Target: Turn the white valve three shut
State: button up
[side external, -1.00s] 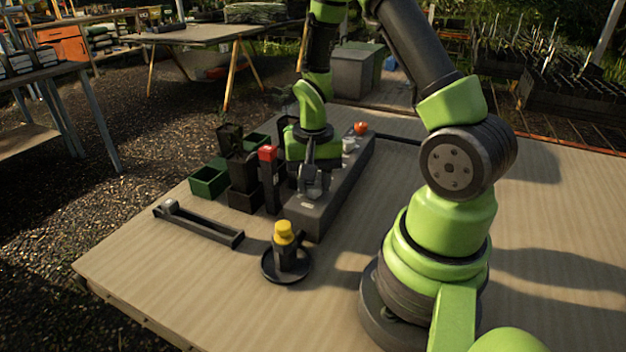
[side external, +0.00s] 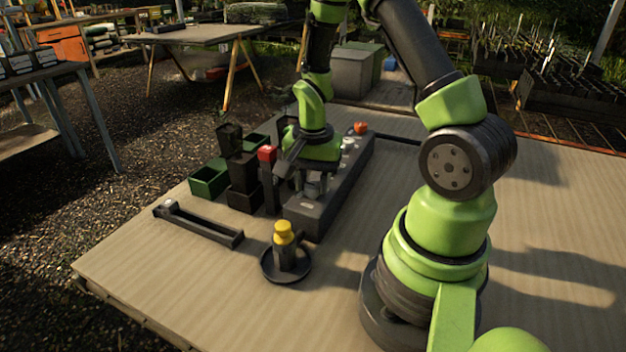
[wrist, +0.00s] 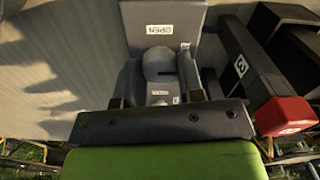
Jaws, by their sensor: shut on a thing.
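My gripper (wrist: 158,85) is shut on a grey valve handle (wrist: 160,64), with one finger on each side of it in the wrist view. In the side external view my gripper (side external: 312,184) is low over the near end of a long dark valve box (side external: 312,218). The box end carries an OPEN label (wrist: 161,29). Farther back on the box are small white knobs (side external: 348,144) and an orange knob (side external: 361,128). The held handle looks grey, and I cannot read a valve number on it.
A dark post with a red cap (side external: 267,153) stands close left of the box. Dark bins (side external: 244,170) and a green bin (side external: 209,181) are beyond it. A yellow-topped piece on a round dark dish (side external: 284,264) and a dark channel bar (side external: 205,226) are in front. The table's right is clear.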

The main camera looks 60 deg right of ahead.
aim_at(313, 185)
jog(key=o, duration=0.9)
notch_tip(313, 185, up, 10)
jog(key=shift+f, duration=0.1)
jog(key=s+a+r+n+t, duration=0.2)
jog(key=a+r+n, duration=0.2)
jog(key=s+a+r+n+t+y, duration=0.1)
jog(key=s+a+r+n+t, duration=0.1)
jog(key=s+a+r+n, duration=0.1)
jog(key=s+a+r+n+t+y, duration=0.1)
jog(key=s+a+r+n+t, duration=0.2)
jog(key=a+r+n, duration=0.2)
jog(key=shift+s+a+r, duration=0.1)
jog(key=shift+a+r, duration=0.4)
jog(key=shift+a, duration=0.4)
